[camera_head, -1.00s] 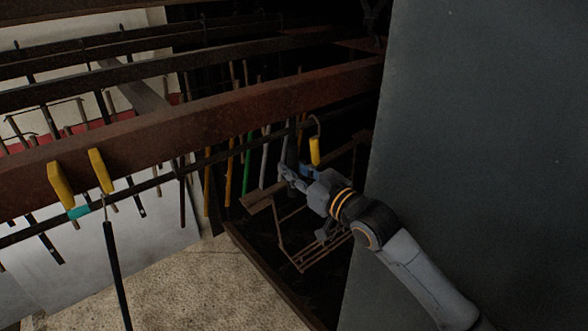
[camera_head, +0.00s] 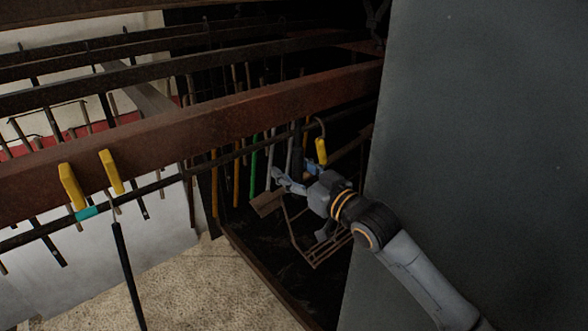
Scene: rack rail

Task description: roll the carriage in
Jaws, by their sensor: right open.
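A dark thin rail (camera_head: 155,186) runs below a brown beam (camera_head: 212,127), from lower left to the dark recess at right. A teal band (camera_head: 87,213) marks the rail at left. A yellow piece (camera_head: 321,151) hangs from a curved hook at the rail's right part. My right gripper (camera_head: 294,172) is open just below and left of this yellow piece, with no object clearly between its fingers. A brown wire frame (camera_head: 318,250) hangs behind and below the gripper, partly hidden by it. I cannot tell which hanging part is the carriage. My left gripper is not in view.
Two yellow blocks (camera_head: 112,172) sit on the beam at left. A black-handled rod (camera_head: 127,270) hangs below them. Several coloured rods, one green (camera_head: 253,168), hang in the dark recess. A large grey panel (camera_head: 480,130) stands close on the right. The floor (camera_head: 205,285) is open.

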